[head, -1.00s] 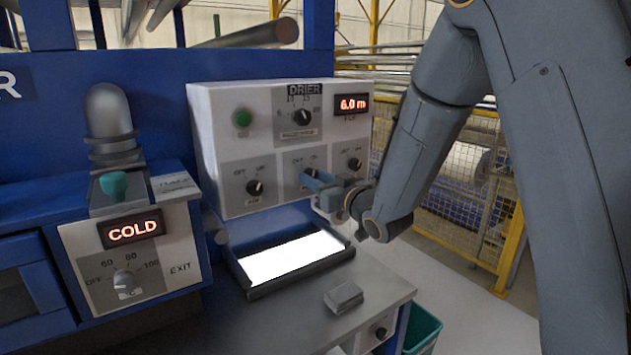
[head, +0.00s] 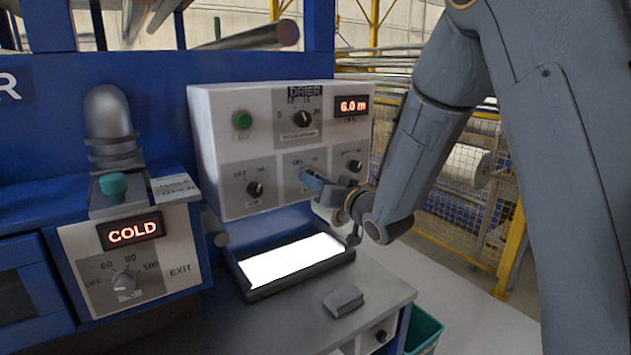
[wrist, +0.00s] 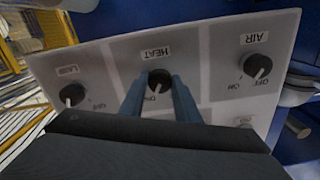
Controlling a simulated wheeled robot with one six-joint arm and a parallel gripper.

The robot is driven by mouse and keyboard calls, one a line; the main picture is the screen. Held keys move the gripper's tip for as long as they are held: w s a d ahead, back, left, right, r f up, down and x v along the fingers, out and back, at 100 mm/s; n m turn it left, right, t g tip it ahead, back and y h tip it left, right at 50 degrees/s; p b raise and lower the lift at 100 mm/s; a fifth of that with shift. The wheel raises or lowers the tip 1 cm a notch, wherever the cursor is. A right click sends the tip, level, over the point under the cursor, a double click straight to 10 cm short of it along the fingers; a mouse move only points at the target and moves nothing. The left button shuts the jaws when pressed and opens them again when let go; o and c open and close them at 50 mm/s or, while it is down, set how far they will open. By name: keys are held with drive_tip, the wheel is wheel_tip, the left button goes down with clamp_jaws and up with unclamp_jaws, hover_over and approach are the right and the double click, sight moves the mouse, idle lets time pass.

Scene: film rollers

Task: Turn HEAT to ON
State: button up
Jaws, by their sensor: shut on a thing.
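The HEAT knob (wrist: 159,80) is a round black knob on the light grey drier panel (wrist: 215,40). The wrist view shows it upside down, under its HEAT label (wrist: 155,52). My gripper (wrist: 158,84) has a blue finger on each side of the knob and is shut on it. A pale mark on the knob points toward the small lettering below it in that view. This lettering is partly hidden by the fingers, and I cannot tell the exact setting. In the head view my gripper (head: 313,181) covers most of the knob.
The AIR knob (wrist: 257,67) and another knob (wrist: 72,95) flank HEAT closely. A green button (head: 242,120) and a dial (head: 302,118) sit above. A lit tray (head: 292,262) lies below. A separate panel reads COLD (head: 132,231).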

drive_tip(key=o, duration=1)
drive_tip(key=shift+d, duration=0.1)
drive_tip(key=shift+o, duration=0.2)
drive_tip(key=b+v, duration=0.2)
drive_tip(key=v, duration=0.5)
drive_tip(key=shift+s+d, duration=0.2)
drive_tip(key=shift+s, duration=0.1)
